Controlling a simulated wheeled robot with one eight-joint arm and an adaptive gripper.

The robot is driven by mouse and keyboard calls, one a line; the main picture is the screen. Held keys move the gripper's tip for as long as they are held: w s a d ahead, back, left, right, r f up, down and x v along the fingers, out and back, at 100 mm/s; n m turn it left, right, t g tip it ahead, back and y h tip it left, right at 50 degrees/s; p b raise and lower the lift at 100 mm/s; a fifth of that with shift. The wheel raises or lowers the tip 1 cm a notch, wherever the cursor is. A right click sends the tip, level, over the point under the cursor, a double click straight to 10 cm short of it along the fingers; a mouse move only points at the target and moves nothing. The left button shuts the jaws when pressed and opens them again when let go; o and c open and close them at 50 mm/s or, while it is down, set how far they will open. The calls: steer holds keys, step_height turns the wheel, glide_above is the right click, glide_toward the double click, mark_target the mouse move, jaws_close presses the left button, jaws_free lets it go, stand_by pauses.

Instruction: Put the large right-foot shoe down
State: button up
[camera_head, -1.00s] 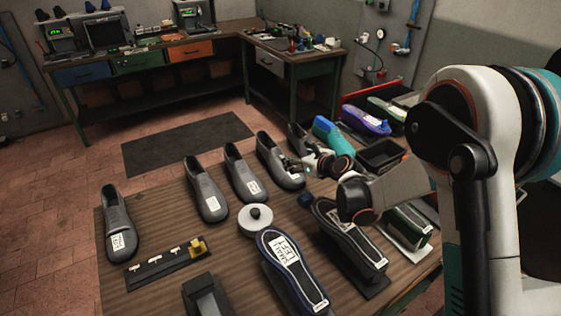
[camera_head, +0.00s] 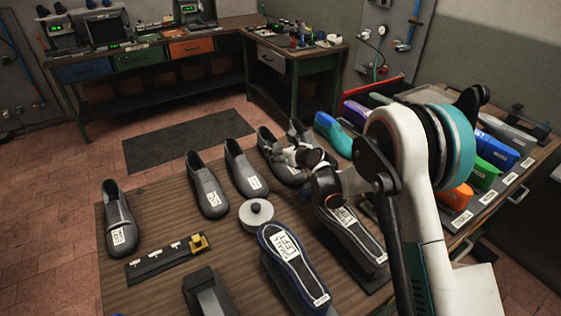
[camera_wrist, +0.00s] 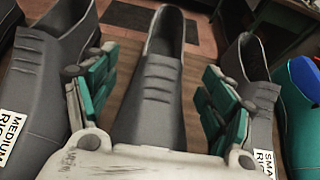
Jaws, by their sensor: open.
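A grey shoe (camera_wrist: 155,85) lies between the two spread fingers of my gripper (camera_wrist: 152,100) in the wrist view. Its label is hidden, so its size cannot be read. In the head view this shoe (camera_head: 267,139) appears to rest on the wooden table, fourth from the left in the row, with my open gripper (camera_head: 297,147) over its near end. A shoe labelled medium right (camera_wrist: 38,85) lies to its left. A shoe (camera_wrist: 252,95) with a partly hidden label, apparently small right, lies close to its right, beside the right finger.
More grey shoes (camera_head: 118,215) stand at left on the table (camera_head: 160,215). A blue shoe form (camera_head: 331,133) is right of my gripper.

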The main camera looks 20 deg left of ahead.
mark_target(278, 146)
steer(key=x, duration=0.4)
steer(key=shift+w+a+b, duration=0.2)
steer(key=shift+w+b, duration=0.1)
steer(key=shift+b, duration=0.1)
steer(key=shift+r, duration=0.1)
jaws_close()
